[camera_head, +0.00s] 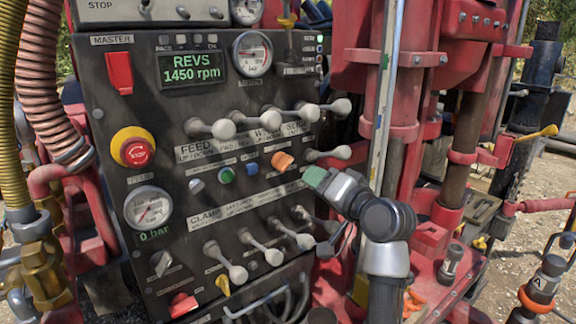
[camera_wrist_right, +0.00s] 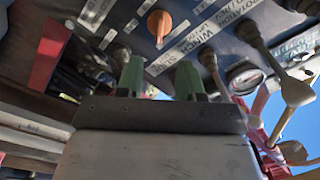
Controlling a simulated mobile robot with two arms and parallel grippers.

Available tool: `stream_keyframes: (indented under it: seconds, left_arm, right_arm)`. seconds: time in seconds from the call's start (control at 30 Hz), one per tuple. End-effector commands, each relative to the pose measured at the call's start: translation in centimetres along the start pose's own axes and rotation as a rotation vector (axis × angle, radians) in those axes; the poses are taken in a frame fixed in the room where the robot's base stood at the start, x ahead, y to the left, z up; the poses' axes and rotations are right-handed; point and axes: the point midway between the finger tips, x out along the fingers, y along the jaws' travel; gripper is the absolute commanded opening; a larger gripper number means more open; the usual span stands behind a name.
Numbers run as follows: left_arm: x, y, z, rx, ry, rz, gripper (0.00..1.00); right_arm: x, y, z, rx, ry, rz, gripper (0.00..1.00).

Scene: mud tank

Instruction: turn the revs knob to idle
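An orange knob (camera_head: 282,161) sits on the dark control panel (camera_head: 100,75), right of the green and blue buttons; its label is too small to read in the head view. It also shows in the wrist view (camera_wrist_right: 159,25), ahead of the fingertips. The panel display (camera_head: 190,68) reads REVS 1450 rpm. My right gripper (camera_head: 315,177) has green fingertips and is just right of and slightly below the orange knob, apart from it. In the wrist view the two green fingers (camera_wrist_right: 160,80) stand apart with nothing between them. My left gripper is not in view.
Several grey ball-ended levers (camera_head: 222,129) stick out above the knob, and more (camera_head: 238,274) below it. A red stop button (camera_head: 137,152) and a pressure gauge (camera_head: 148,207) are at left. Red rig columns (camera_head: 400,130) stand close on the right.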

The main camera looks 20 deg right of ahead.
Motion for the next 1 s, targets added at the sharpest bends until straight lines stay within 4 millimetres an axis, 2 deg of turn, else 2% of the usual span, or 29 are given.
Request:
stream_keyframes:
  seconds: [0.3,0.5,0.7,0.97,1.0]
  left_arm:
    - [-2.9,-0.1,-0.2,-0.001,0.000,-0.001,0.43]
    - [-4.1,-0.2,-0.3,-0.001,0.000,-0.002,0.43]
    - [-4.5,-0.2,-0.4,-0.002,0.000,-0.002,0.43]
    - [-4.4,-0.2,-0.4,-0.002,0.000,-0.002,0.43]
    - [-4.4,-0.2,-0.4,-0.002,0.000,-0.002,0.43]
  right_arm:
    - [5.7,-0.4,-0.2,0.001,-0.006,0.002,0.37]
    - [8.8,-0.2,0.0,0.000,-0.004,0.002,0.37]
    - [10.1,0.0,0.1,-0.003,-0.003,0.003,0.37]
    - [10.2,0.1,0.2,-0.004,-0.002,0.003,0.37]
    - [10.2,0.1,0.2,-0.004,-0.002,0.003,0.33]
